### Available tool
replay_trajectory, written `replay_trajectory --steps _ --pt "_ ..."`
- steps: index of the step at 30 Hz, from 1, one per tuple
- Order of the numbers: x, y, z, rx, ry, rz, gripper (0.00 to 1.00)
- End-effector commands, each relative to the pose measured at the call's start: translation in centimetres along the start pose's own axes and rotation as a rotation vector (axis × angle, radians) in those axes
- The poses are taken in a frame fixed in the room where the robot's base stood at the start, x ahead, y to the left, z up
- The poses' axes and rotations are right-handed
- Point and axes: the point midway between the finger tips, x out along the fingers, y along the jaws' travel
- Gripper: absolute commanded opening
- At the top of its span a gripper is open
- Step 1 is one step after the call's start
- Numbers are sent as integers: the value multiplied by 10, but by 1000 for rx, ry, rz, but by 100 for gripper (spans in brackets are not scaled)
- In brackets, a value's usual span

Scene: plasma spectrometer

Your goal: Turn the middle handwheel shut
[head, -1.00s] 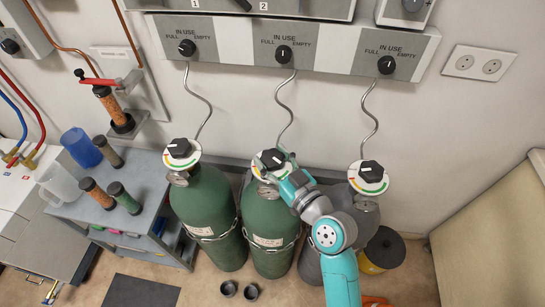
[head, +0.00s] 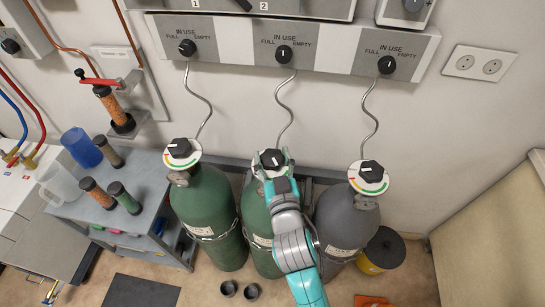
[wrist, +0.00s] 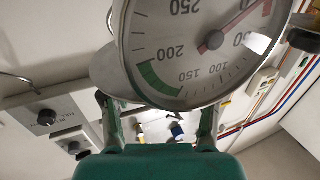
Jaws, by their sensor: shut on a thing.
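The middle handwheel (head: 271,158) is a black knob on a white dial plate with a coloured arc, on top of the middle green cylinder (head: 257,222). In the head view my teal gripper (head: 272,163) reaches it from below in the picture, with a finger on either side, shut on the knob. A pale mark shows on the knob's top. My gripper's fingers (wrist: 160,122) also show in the wrist view, where a large round pressure gauge (wrist: 195,45) fills the upper middle. The knob is not clear there. My gripper hides much of the dial plate in the head view.
The left handwheel (head: 180,148) tops another green cylinder, and the right handwheel (head: 371,171) tops a grey cylinder, both close by. A wall panel (head: 232,42) with several selector knobs is behind. A grey cart (head: 150,210) stands at left. Two small dark cups (head: 229,288) are on the floor.

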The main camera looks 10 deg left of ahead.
Motion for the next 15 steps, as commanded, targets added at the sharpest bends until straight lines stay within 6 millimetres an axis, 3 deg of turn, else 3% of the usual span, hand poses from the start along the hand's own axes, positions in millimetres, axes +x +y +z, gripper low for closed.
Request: replay_trajectory --steps 15 --pt "0 -3 1 0 -2 214 25"
